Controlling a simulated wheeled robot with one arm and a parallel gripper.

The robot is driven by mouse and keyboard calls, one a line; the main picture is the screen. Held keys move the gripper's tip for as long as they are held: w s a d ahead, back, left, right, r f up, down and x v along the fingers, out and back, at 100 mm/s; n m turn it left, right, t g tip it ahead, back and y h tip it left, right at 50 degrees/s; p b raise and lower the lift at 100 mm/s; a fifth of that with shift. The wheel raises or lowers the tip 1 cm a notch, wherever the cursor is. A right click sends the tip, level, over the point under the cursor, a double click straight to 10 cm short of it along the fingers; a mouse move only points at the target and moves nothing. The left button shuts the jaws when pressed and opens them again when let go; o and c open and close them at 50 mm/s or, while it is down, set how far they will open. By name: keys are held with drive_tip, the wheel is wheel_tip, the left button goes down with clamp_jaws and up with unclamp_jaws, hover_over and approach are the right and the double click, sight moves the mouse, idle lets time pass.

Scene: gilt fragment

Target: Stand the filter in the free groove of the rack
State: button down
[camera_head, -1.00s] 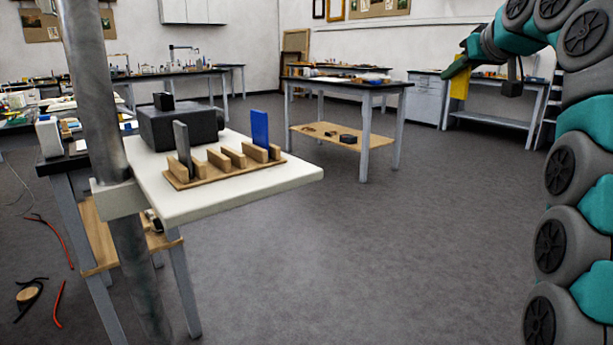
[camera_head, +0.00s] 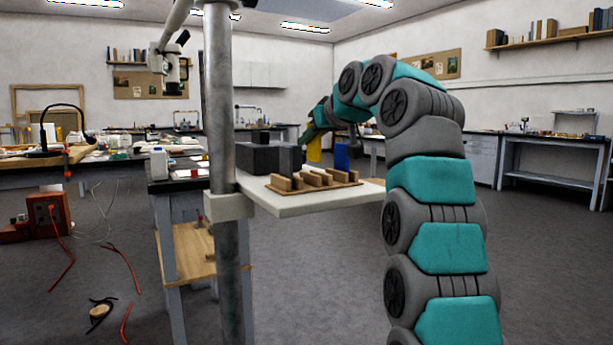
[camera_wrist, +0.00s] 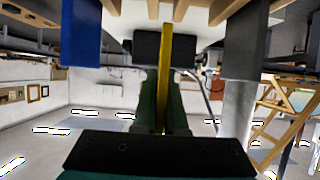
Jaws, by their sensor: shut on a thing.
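The filter is a thin yellow plate (camera_head: 314,149). My gripper (camera_head: 312,134) is shut on it and holds it upright behind the rack in the head view. In the wrist view the yellow plate (camera_wrist: 166,60) shows edge-on between the fingers of my gripper (camera_wrist: 163,88). The wooden rack (camera_head: 312,192) has several blocks with grooves between them. A blue plate (camera_head: 341,158) stands at its right end and a dark grey plate (camera_head: 291,160) at its left. In the wrist view the blue plate (camera_wrist: 81,33) is left and the grey plate (camera_wrist: 244,45) right of the filter, with clearance on both sides.
The rack rests on a white tabletop (camera_head: 285,208). A dark box (camera_head: 258,158) stands behind it at the left, also seen in the wrist view (camera_wrist: 149,47). A metal post (camera_head: 221,110) rises at the table's near left. Floor is open at the right.

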sight(308, 158)
drive_tip(key=shift+f+b, duration=1.65)
drive_tip(key=shift+f, duration=0.6)
drive_tip(key=shift+f, duration=0.15)
drive_tip(key=c, duration=1)
unclamp_jaws()
drive_tip(key=shift+r, duration=0.2)
drive_tip(key=shift+s+d+r, duration=0.25)
drive_tip(key=shift+s+d, duration=0.05)
drive_tip(key=shift+s, duration=0.1)
drive_tip(key=v, duration=1.1)
